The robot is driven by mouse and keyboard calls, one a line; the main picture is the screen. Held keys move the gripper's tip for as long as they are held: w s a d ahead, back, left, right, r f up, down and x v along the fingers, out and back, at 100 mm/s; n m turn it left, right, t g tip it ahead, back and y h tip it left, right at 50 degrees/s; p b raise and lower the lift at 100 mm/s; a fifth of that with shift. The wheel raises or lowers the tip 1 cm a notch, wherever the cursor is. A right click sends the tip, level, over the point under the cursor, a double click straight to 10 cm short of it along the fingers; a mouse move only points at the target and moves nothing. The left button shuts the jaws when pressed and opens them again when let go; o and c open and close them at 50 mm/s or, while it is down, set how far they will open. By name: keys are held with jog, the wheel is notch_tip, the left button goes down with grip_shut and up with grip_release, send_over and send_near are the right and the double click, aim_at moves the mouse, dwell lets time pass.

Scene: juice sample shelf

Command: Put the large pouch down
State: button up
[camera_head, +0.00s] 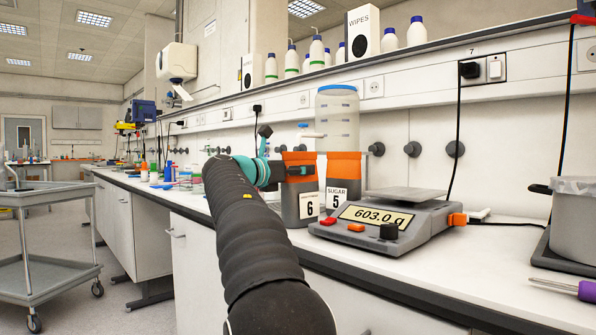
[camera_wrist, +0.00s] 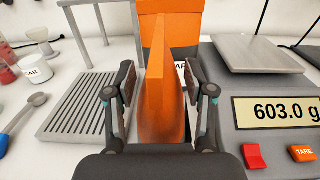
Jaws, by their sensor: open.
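A grey pouch with an orange top and a label "6" (camera_head: 299,204) stands upright on the bench, left of the scale. A second orange-topped pouch, marked "SUGAR 5" (camera_head: 340,170), stands just behind and to the right of it. I cannot tell by label which is the large one. My gripper (camera_wrist: 160,78) is open, with one finger on each side of the near pouch (camera_wrist: 162,100). Gaps show between the fingers and that pouch. The other pouch (camera_wrist: 184,32) stands beyond it in the wrist view. The near pouch's base is hidden there.
The scale (camera_head: 392,218) at right has an empty pan (camera_wrist: 258,52) and reads 603.0 g. A slatted grey tray (camera_wrist: 82,108) lies left of the pouches, with a spoon (camera_wrist: 22,110) beside it. A large clear container (camera_head: 337,115) stands behind.

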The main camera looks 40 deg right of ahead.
jog(key=s+a, duration=0.1)
jog(key=a, duration=1.1)
jog(key=shift+s, duration=0.15)
jog(key=shift+s+f, duration=0.1)
jog(key=s+a+f+m+t+y, duration=0.1)
jog(key=s+a+f+m+y, duration=0.5)
jog(key=f, duration=0.7)
jog(key=s+a+f+m+t+y, duration=0.1)
jog(key=s+a+f+m+y, duration=0.5)
jog(key=s+a+f, duration=0.4)
jog(key=s+a+f+m+t+y, duration=0.1)
jog(key=s+a+f+m+y, duration=0.5)
jog(key=s+f, duration=0.7)
notch_tip(320, 180, down, 4)
jog(key=a+m, duration=0.1)
jog(key=a, duration=0.1)
jog(key=shift+a+t, duration=0.35)
jog(key=shift+t, duration=0.05)
